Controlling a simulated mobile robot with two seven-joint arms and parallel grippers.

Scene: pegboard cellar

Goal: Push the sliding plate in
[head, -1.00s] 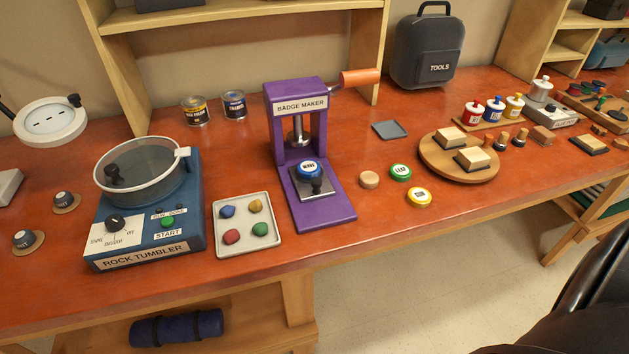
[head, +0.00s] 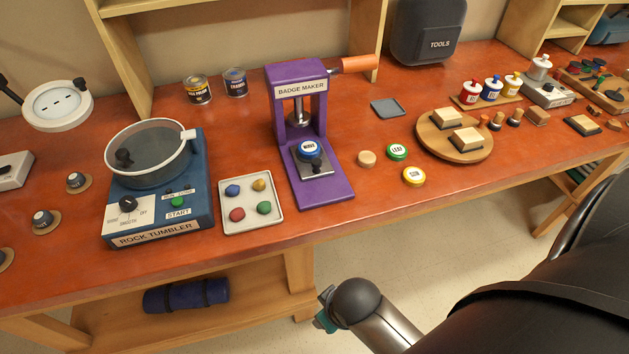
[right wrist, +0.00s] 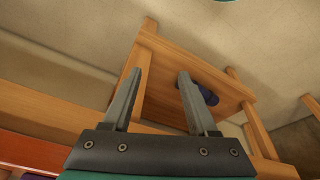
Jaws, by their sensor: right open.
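The purple badge maker (head: 271,108) stands upright on the red-brown bench. Its grey sliding plate (head: 326,173) sits on the purple base, out in front of the frame and the plunger (head: 299,118). A blue and white badge (head: 309,150) lies on the plate, with a dark knob at the plate's front. My right arm comes in low at the right, in front of the bench and below its top. My right gripper (right wrist: 160,75) is open and empty in the right wrist view; its fingers are not clear in the head view. My left gripper is not in view.
The rock tumbler (head: 158,220) and a tray of stones (head: 273,224) stand left of the badge maker. A wooden disc (head: 367,159), a green badge (head: 397,153) and a yellow badge (head: 413,176) lie to its right. The badge maker's orange handle (head: 359,64) sticks out right.

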